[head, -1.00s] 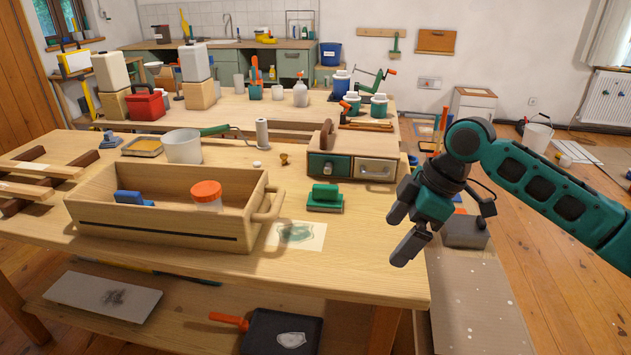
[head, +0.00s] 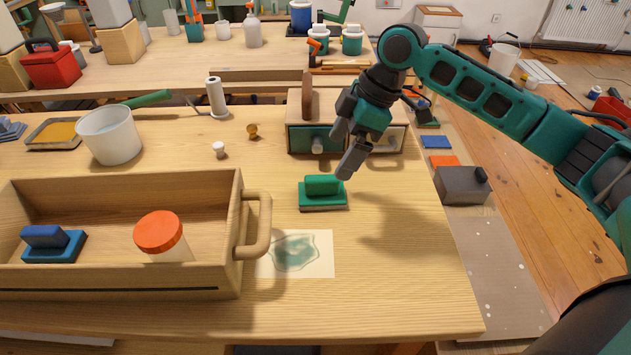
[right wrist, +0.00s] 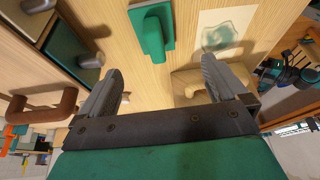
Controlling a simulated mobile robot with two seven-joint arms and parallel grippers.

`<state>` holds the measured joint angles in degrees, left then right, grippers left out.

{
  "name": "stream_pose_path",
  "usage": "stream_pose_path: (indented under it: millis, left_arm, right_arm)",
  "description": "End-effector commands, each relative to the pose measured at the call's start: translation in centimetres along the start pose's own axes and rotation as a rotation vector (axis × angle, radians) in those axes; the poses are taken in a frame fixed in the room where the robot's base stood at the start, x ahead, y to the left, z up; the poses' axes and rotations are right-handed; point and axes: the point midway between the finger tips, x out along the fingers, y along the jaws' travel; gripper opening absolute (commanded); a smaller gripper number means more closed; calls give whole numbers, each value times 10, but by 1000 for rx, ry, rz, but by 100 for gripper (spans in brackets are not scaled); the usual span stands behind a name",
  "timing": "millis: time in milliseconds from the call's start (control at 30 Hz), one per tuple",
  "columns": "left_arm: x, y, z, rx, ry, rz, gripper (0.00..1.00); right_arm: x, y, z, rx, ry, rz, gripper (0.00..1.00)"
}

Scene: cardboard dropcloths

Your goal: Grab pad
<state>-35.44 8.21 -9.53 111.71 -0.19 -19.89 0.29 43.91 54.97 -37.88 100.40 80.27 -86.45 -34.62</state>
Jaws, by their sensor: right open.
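A green pad (head: 322,193) with a raised green grip lies on the wooden table, in front of the small drawer box. It also shows in the right wrist view (right wrist: 153,30), at the top, between and beyond my fingers. A blue pad (head: 53,246) lies inside the wooden crate at left. My right gripper (head: 346,148) is open and empty, above the table, up and to the right of the green pad in the head view. In the right wrist view its two fingers (right wrist: 162,70) are spread wide. My left gripper is not in view.
The wooden crate (head: 120,190) holds an orange-lidded jar (head: 160,235). A stencilled paper (head: 300,255) lies in front of the green pad. The drawer box (head: 318,138) stands behind it. The table is clear to the pad's right.

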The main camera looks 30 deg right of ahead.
Motion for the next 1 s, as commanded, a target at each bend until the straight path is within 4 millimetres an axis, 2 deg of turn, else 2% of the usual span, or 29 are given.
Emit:
stream_pose_path:
  millis: [100, 233, 467, 800, 1000]
  left_arm:
    - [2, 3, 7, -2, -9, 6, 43]
    - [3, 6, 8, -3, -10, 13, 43]
    - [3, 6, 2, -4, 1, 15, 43]
    - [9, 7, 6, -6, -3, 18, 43]
    - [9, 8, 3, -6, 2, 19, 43]
  right_arm:
    - [27, 0, 1, 0, 0, -4, 99]
    - [48, 0, 0, 0, 0, -3, 99]
    - [66, 1, 0, 0, 0, 0, 99]
    - [110, 8, -1, 0, 0, -1, 99]
    - [114, 8, -1, -1, 0, 1, 99]
